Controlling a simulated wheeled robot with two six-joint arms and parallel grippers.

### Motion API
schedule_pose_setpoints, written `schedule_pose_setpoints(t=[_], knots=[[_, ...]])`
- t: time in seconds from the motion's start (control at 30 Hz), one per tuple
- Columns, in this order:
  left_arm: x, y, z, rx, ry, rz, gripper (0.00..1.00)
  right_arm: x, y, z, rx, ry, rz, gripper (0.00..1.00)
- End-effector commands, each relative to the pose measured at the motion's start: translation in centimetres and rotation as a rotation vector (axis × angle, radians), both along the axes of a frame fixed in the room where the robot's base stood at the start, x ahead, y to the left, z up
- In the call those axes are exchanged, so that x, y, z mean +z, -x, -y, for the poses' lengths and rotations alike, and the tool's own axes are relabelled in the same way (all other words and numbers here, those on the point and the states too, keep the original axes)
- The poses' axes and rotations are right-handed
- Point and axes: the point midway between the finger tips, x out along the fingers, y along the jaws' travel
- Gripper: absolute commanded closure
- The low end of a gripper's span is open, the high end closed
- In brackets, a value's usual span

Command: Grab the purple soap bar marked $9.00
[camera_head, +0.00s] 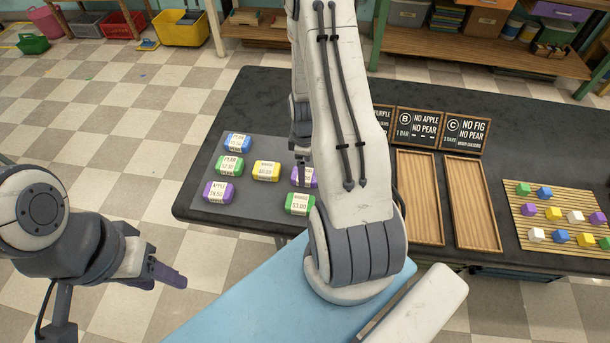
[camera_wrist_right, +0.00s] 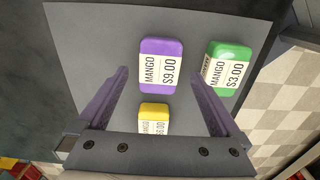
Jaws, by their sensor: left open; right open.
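The purple soap bar (camera_wrist_right: 162,66) has a white label reading MANGO $9.00 in the right wrist view. It lies flat on a grey mat. In the head view this purple bar (camera_head: 311,178) is partly hidden by my right arm. My right gripper (camera_wrist_right: 159,74) is open, its two fingers showing left and right of the purple bar, with nothing held. I cannot tell exactly how high it is above the bar. My left gripper (camera_head: 170,275) is open and empty, off to the left beyond the table's edge.
A green MANGO $3.00 bar (camera_wrist_right: 231,70) lies right of the purple one; a yellow bar (camera_wrist_right: 153,117) lies just below. Another purple bar (camera_head: 219,192), a green bar (camera_head: 229,166) and a blue bar (camera_head: 237,143) lie farther left. Wooden trays (camera_head: 420,239) stand right of my arm.

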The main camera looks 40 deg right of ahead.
Motion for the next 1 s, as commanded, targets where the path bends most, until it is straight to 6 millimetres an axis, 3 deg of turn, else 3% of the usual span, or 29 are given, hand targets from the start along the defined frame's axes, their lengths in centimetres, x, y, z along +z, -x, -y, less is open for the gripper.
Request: schedule_pose_setpoints(t=[0.2, 0.5, 0.73, 0.77, 1.0], knots=[[0.5, 0.0, 0.0, 0.0, 0.0, 0.0, 0.5, -2.6, 0.0, 0.1, 0.0, -0.001, -0.002, 0.0], [0.5, 0.0, 0.0, 0.0, 0.0, 0.0, 0.5, -3.0, -0.1, 0.1, 0.0, 0.001, 0.001, 0.0], [0.5, 0.0, 0.0, 0.0, 0.0, 0.0, 0.5, -3.0, 0.0, 0.1, -0.001, 0.0, 0.0, 0.88], [0.5, 0.0, 0.0, 0.0, 0.0, 0.0, 0.5, -2.9, -0.1, 0.1, -0.001, 0.001, 0.001, 0.94], [0.5, 0.0, 0.0, 0.0, 0.0, 0.0, 0.5, -2.9, -0.1, 0.1, -0.001, 0.001, 0.001, 0.94]])
